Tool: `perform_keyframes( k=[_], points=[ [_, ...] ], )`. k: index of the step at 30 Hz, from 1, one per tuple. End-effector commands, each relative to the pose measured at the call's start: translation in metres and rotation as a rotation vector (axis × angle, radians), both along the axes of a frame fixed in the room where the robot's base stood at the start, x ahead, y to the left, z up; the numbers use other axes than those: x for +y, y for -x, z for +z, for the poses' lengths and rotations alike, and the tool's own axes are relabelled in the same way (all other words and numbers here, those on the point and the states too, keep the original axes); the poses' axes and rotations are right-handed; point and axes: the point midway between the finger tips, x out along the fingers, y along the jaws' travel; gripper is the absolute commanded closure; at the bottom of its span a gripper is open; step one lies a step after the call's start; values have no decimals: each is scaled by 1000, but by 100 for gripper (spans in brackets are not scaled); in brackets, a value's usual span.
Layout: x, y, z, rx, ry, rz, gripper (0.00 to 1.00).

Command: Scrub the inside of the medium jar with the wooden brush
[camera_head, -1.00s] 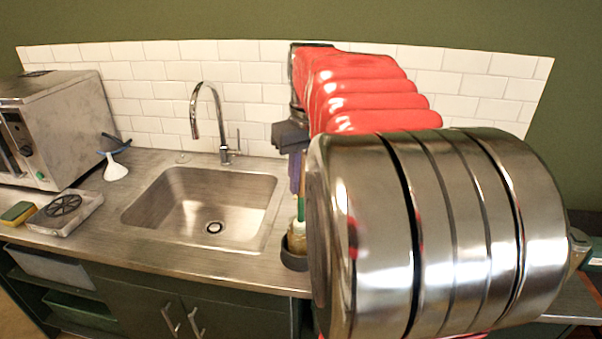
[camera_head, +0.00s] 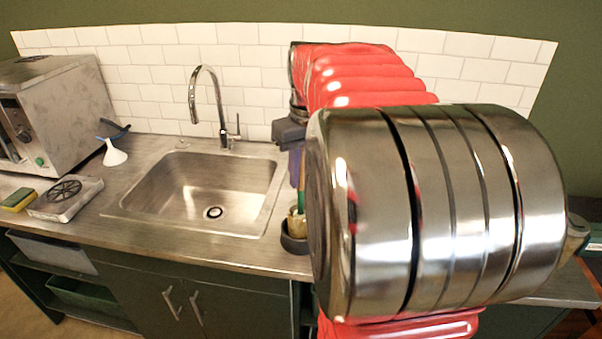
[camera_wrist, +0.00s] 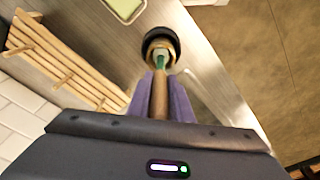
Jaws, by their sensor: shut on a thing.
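My gripper (camera_wrist: 160,98) has purple fingers and is shut on the handle of the wooden brush (camera_wrist: 160,100). The handle runs away from the fingers to a green part, which points into the mouth of a pale, clear-looking jar (camera_wrist: 151,47). The jar stands in a dark round base (camera_wrist: 157,34). In the head view the jar (camera_head: 297,225) and dark base (camera_head: 292,243) are at the counter's front edge, right of the sink, partly behind my arm. The brush head is hidden, so its contact with the jar wall cannot be told.
The sink (camera_head: 195,190) with its faucet (camera_head: 215,105) is left of the jar. A white funnel (camera_head: 114,154), a sponge (camera_head: 18,199) and a metal box (camera_head: 55,110) are further left. A wooden rack (camera_wrist: 60,60) lies beside the jar in the wrist view.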

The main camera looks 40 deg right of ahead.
Motion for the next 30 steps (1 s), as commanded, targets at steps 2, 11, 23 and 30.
perform_keyframes(
  k=[2, 11, 23, 30],
  points=[
    [0, 0, 0, 0, 0, 0, 100],
    [0, 0, 0, 0, 0, 1, 100],
    [0, 0, -5, 0, 0, 1, 100],
    [0, 0, -9, 0, 0, 1, 100]
  ],
)
